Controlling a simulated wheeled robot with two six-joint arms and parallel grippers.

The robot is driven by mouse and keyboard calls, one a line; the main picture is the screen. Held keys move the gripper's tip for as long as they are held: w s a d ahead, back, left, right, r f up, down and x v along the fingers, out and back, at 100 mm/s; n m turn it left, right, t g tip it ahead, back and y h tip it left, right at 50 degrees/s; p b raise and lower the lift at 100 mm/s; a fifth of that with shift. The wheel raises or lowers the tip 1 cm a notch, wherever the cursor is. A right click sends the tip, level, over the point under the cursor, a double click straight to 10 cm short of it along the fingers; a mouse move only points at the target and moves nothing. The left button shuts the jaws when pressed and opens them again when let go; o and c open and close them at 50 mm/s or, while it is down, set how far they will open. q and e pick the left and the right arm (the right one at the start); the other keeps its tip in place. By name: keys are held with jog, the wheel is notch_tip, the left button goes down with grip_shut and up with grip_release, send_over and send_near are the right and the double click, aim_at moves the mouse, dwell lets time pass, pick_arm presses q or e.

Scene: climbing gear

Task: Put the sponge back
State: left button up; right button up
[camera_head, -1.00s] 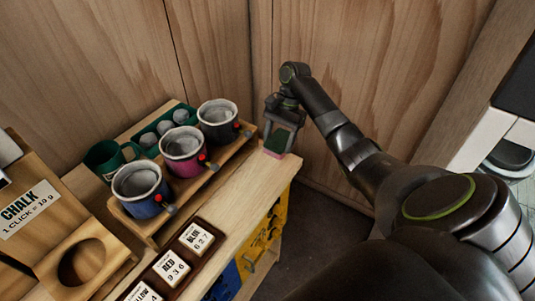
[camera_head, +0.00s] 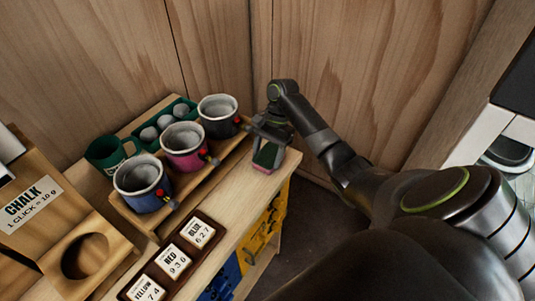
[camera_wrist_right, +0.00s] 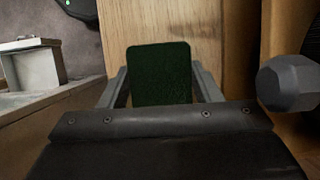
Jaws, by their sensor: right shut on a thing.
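The sponge (camera_head: 265,156) has a dark green top and a pink lower layer. It is at the right end of the wooden bench top, beside the cup rack. My right gripper (camera_head: 268,150) is shut on the sponge, with one finger on each side of it. In the right wrist view the sponge's green face (camera_wrist_right: 161,75) fills the space between the fingers, over pale wood. I cannot tell whether its underside touches the bench. My left gripper is out of view.
A wooden rack (camera_head: 206,173) holds a blue, a pink and a dark cup. A green mug (camera_head: 106,155) and a green tray with grey balls (camera_head: 138,137) stand behind. A label board (camera_head: 176,260) lies in front, the chalk dispenser (camera_head: 35,235) at left. Wooden walls close the back.

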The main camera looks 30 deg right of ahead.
aim_at(275, 148)
jog(key=o, duration=0.9)
jog(key=shift+f, duration=0.15)
jog(key=v, duration=0.2)
jog(key=shift+d+r, duration=0.1)
jog(key=shift+r, duration=0.25)
jog(key=shift+p+v, duration=3.4)
jog(key=shift+v, duration=1.4)
jog(key=shift+f, duration=0.1)
